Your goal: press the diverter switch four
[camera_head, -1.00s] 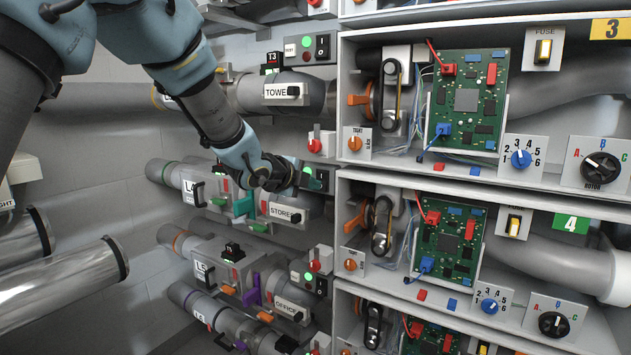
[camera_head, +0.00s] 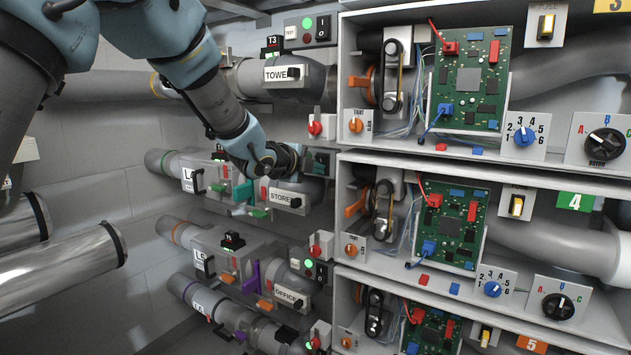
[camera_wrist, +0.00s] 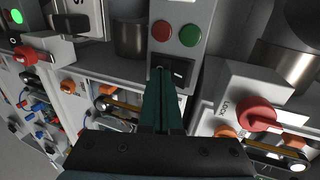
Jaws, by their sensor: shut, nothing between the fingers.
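The switch panel (camera_head: 320,162) of row four sits right of the STORES tube (camera_head: 286,199) in the head view. In the wrist view the panel (camera_wrist: 182,12) carries a red lamp, a green lamp (camera_wrist: 190,35) and a black rocker switch (camera_wrist: 182,71). My gripper (camera_wrist: 160,76) is shut and empty, with its fingertips at the rocker's edge. They seem to touch the panel there, but I cannot tell how firmly. The fingers cover part of the rocker. In the head view my gripper (camera_head: 302,159) hides part of the panel.
A red lock knob (camera_wrist: 257,115) stands close right of my fingers in the wrist view. Shelves with green circuit boards (camera_head: 451,223) stand to the right in the head view. The TOWER tube (camera_head: 290,75) is above and the OFFICE tube (camera_head: 287,295) below.

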